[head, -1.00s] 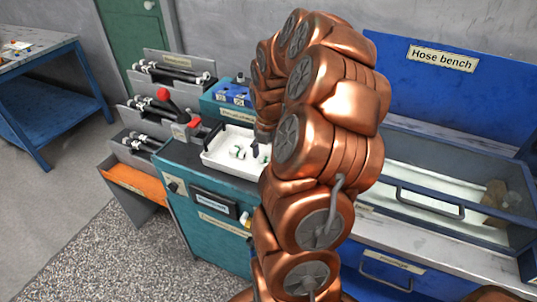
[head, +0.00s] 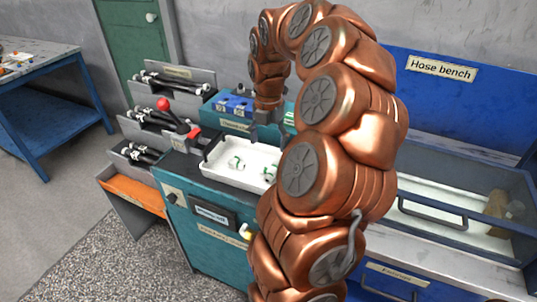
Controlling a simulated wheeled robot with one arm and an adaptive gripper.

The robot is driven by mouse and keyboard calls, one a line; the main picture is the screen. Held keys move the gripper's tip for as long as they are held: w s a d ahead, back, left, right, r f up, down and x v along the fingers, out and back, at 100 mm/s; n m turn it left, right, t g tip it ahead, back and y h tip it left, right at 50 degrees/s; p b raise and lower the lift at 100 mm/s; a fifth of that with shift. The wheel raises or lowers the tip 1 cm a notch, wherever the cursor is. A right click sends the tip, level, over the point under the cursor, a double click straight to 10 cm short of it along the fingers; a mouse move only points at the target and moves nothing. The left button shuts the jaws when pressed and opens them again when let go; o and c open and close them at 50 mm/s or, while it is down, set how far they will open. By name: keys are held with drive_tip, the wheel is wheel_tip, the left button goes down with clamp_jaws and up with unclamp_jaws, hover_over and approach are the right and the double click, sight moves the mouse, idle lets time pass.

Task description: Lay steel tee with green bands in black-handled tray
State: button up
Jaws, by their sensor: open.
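A white tray (head: 232,181) with dark handle parts at its edges sits on the teal cabinet in the middle of the head view. A small steel fitting with green bands (head: 237,163) lies inside it, on the left. A second similar fitting (head: 268,171) lies to its right, close to my arm. My gripper (head: 267,137) points down over the back of the tray, behind the fittings. It is open, and I see nothing held in it. My copper arm hides the tray's right end.
Blue blocks (head: 233,104) stand on a teal box behind the tray. A red-knobbed lever (head: 164,105) rises to its left, beside grey racks of dark hoses (head: 142,153). A glass-sided bin (head: 440,205) is on the hose bench at right.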

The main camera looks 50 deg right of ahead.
wheel_tip(320, 180, up, 3)
drive_tip(key=shift+a+f, duration=0.1)
drive_tip(key=shift+a, duration=0.05)
drive_tip(key=s+a+r+m, duration=0.1)
drive_tip(key=a+m, duration=0.3)
drive_tip(key=a, duration=0.6)
drive_tip(key=s+a+m, duration=0.2)
drive_tip(key=a+m, duration=0.1)
drive_tip(key=a, duration=0.6)
drive_tip(key=s+a+f+m+g, duration=0.1)
drive_tip(key=s+a+f+m, duration=0.1)
drive_tip(key=s+a+m, duration=0.4)
drive_tip(key=s+a+f+m, duration=0.3)
drive_tip(key=s+a+m, duration=0.3)
drive_tip(key=s+m, duration=0.2)
drive_tip(key=shift+s+f+m+g, duration=0.3)
drive_tip(key=shift+s+g, duration=0.1)
drive_tip(key=shift+s, duration=0.4)
drive_tip(key=shift+a, duration=0.1)
wheel_tip(320, 180, up, 8)
drive_tip(key=p, duration=0.7)
drive_tip(key=shift+f, duration=0.2)
